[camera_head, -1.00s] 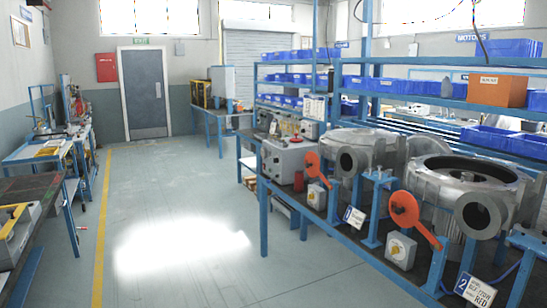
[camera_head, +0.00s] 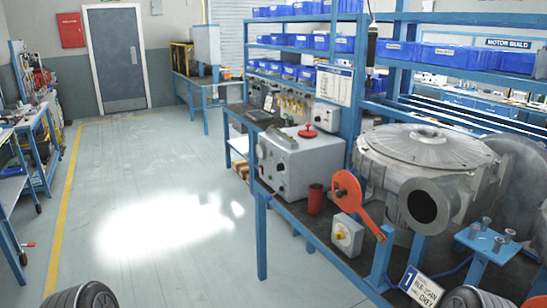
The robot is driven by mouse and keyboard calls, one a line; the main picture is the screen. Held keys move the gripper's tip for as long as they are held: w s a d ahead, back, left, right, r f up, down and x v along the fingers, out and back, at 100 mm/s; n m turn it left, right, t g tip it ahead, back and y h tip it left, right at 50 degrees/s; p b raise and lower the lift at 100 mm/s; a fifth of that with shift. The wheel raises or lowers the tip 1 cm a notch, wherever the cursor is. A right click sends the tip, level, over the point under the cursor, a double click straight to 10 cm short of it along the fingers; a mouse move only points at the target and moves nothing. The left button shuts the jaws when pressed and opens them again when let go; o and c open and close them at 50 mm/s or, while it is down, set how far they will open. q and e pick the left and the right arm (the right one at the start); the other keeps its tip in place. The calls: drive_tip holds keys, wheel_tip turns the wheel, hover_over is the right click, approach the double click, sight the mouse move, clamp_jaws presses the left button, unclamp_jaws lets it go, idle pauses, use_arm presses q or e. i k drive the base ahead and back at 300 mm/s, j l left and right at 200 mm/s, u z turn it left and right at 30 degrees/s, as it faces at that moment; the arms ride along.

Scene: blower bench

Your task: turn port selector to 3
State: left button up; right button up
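A grey control box (camera_head: 303,163) stands on the near blue bench, with a red knob (camera_head: 308,131) on top and small dark knobs and fittings on its front. A small white box with a yellow rotary switch (camera_head: 347,235) sits to its right, in front of the blower, beside an orange-red lever (camera_head: 355,200). I cannot tell which of these is the port selector, and no port numbers are readable. Neither gripper shows; only dark rounded parts, likely of my arms, enter at the bottom edge.
A silver blower (camera_head: 425,165) with a round port stands on the bench behind a plate marked 1 (camera_head: 421,287). A dark red cup (camera_head: 315,199) stands by the grey box. The floor left of the bench is clear up to a yellow line (camera_head: 63,205).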

sight(279, 166)
drive_tip(key=i, duration=0.15)
drive_tip(key=j+z, duration=0.1)
drive_tip(key=z, duration=0.6)
drive_tip(key=i+j+z, duration=0.1)
drive_tip(key=j+z, duration=0.7)
drive_tip(key=j, duration=0.15)
drive_tip(key=j+z, duration=0.4)
drive_tip(key=k+j, duration=0.1)
drive_tip(key=j, duration=0.55)
drive_tip(key=j+z, duration=0.1)
drive_tip(key=j, duration=0.55)
drive_tip(key=k+j, duration=0.15)
drive_tip(key=j, duration=0.5)
